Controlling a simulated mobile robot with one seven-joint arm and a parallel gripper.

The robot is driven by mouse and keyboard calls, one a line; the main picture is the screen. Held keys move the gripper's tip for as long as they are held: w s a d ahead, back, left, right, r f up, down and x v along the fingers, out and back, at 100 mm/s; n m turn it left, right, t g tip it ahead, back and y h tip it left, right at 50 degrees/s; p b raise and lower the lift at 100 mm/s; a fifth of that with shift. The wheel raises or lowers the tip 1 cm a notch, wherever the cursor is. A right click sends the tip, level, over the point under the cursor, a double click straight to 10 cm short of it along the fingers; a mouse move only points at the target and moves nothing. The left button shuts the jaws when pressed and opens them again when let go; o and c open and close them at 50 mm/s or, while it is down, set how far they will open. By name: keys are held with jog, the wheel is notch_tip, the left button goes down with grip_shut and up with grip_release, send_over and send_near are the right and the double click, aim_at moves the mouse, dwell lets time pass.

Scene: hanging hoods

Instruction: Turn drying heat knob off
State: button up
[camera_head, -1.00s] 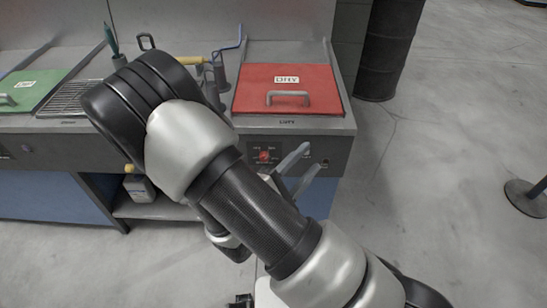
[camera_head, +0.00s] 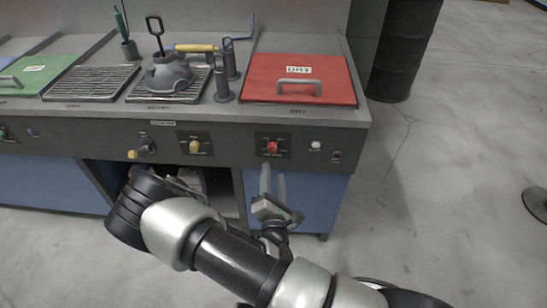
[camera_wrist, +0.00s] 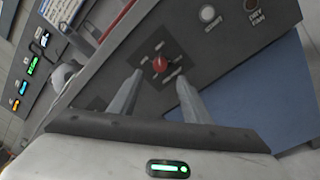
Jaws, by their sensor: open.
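The red drying heat knob (camera_head: 272,147) sits on a dark square plate on the counter's front panel, below the red DRY lid (camera_head: 300,80). In the wrist view the red knob (camera_wrist: 160,64) lies ahead, between and beyond the two fingers. My gripper (camera_head: 273,172) is open, with its fingers pointing up at the panel just below the knob. In the wrist view my gripper (camera_wrist: 156,85) shows its fingers on either side of the knob plate. Whether the fingertips touch the panel I cannot tell.
A white button (camera_head: 315,145) and a dark switch (camera_head: 336,156) are right of the knob. Yellow knobs (camera_head: 194,146) are to the left. A kettle (camera_head: 168,73) stands on a grate above. Open floor lies to the right.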

aim_at(273, 150)
jog(key=w, duration=0.4)
jog(key=w+b, duration=0.1)
jog(key=w, duration=0.4)
jog(key=shift+a, duration=0.2)
jog(key=shift+s, duration=0.1)
jog(key=c, duration=1)
jog(key=shift+c, duration=0.2)
jog(key=shift+r, duration=0.1)
